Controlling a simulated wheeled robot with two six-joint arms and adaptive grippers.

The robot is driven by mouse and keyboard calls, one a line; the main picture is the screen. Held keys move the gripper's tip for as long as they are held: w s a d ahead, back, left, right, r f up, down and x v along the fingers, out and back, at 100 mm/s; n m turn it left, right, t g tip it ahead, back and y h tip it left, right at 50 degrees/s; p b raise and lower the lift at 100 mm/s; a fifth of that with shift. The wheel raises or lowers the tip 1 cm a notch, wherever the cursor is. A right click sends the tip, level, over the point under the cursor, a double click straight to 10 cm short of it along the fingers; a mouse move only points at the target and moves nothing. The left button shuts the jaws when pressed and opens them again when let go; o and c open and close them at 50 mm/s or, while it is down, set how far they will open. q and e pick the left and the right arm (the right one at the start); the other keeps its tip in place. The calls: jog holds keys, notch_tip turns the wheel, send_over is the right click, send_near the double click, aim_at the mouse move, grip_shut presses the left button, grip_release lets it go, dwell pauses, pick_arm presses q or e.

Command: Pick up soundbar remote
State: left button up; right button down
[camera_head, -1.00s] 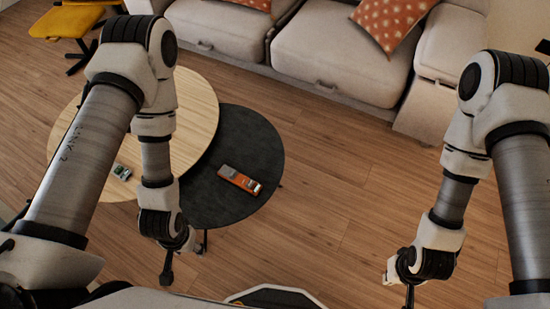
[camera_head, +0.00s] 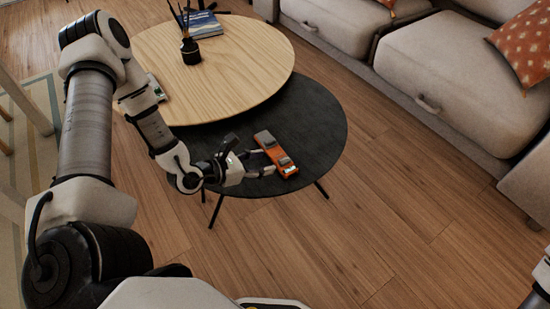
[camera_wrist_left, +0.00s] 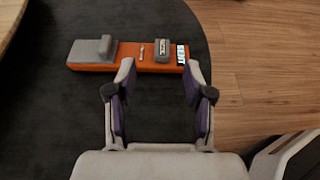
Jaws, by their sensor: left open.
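A long orange object with grey raised blocks (camera_head: 273,152), which looks like the soundbar remote, lies flat on the dark round table (camera_head: 318,125) near its front edge. In the left wrist view the orange object (camera_wrist_left: 126,65) lies crosswise just beyond the fingertips. It carries a grey block at each side, a small pale mark and a black-and-white patch at its right end. My left gripper (camera_head: 262,163) is open and empty, close to the object's near side; its fingers (camera_wrist_left: 160,85) point at its right half. I cannot tell whether they touch. My right gripper is out of view.
A higher wooden round table (camera_head: 235,65) overlaps the dark one, holding a dark vase (camera_head: 191,50) and a blue book (camera_head: 203,24). A small item (camera_head: 157,88) there is partly hidden by my arm. A sofa (camera_head: 455,75) stands right; wooden floor (camera_head: 375,195) is clear.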

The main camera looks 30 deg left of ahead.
aim_at(281, 161)
pick_arm(q)
jog(key=w+d+f+b, duration=0.2)
jog(key=w+b, duration=0.1)
jog(key=shift+w+f, duration=0.2)
jog(key=shift+f, duration=0.2)
jog(key=shift+w+d, duration=0.15)
jog(key=shift+w, duration=0.1)
jog(key=shift+r, duration=0.15)
grip_shut()
